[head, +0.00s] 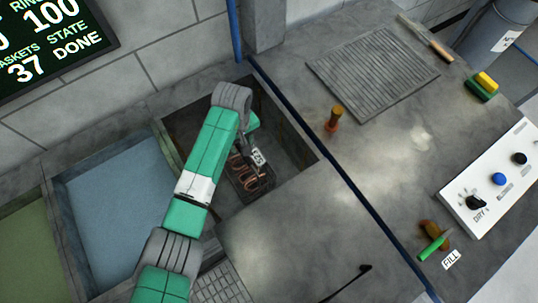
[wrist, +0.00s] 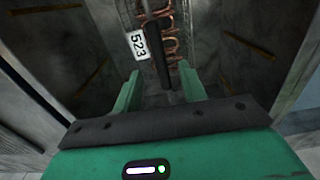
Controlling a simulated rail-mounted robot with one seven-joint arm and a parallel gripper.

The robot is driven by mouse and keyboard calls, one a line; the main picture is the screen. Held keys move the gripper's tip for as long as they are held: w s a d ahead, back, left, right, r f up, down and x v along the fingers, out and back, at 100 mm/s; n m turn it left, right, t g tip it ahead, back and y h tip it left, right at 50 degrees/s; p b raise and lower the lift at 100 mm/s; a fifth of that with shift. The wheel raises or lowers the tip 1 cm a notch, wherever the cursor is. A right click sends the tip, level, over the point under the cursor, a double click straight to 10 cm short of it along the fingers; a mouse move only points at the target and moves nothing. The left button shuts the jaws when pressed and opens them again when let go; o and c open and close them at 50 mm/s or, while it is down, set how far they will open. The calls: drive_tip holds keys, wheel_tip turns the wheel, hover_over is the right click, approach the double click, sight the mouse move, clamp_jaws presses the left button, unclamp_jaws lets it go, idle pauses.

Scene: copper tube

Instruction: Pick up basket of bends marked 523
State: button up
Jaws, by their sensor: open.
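The basket (head: 266,184) holds copper bends (head: 244,177) and sits low in an open dark basin. Its white tag (head: 258,157) reads 523 in the wrist view (wrist: 137,43). The copper bends also show at the top of the wrist view (wrist: 171,40). My gripper (head: 251,137) is above the basket, partly hidden by my arm in the head view. In the wrist view its two green fingers (wrist: 160,88) are spread apart. A dark upright bar (wrist: 160,65), seemingly the basket's handle, shows between them. I cannot tell whether the fingers touch it.
A blue-filled basin (head: 115,205) lies to the left, with a green one (head: 25,255) beyond. A ribbed drainboard (head: 373,72), an orange-brown object (head: 333,119) and a control panel (head: 495,180) are to the right.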

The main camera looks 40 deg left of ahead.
drive_tip(key=shift+s+a+f, duration=0.1)
drive_tip(key=shift+s+f, duration=0.1)
drive_tip(key=shift+f, duration=0.05)
wheel_tip(320, 180, down, 2)
drive_tip(key=shift+s+f+b, duration=0.1)
drive_tip(key=shift+b, duration=0.6)
drive_tip(key=f+b, duration=0.2)
drive_tip(key=f, duration=0.1)
drive_tip(key=f+b, duration=0.1)
drive_tip(key=f, duration=0.1)
drive_tip(key=shift+w, duration=0.25)
drive_tip(key=shift+c, duration=0.2)
clamp_jaws()
drive_tip(key=shift+r, duration=0.1)
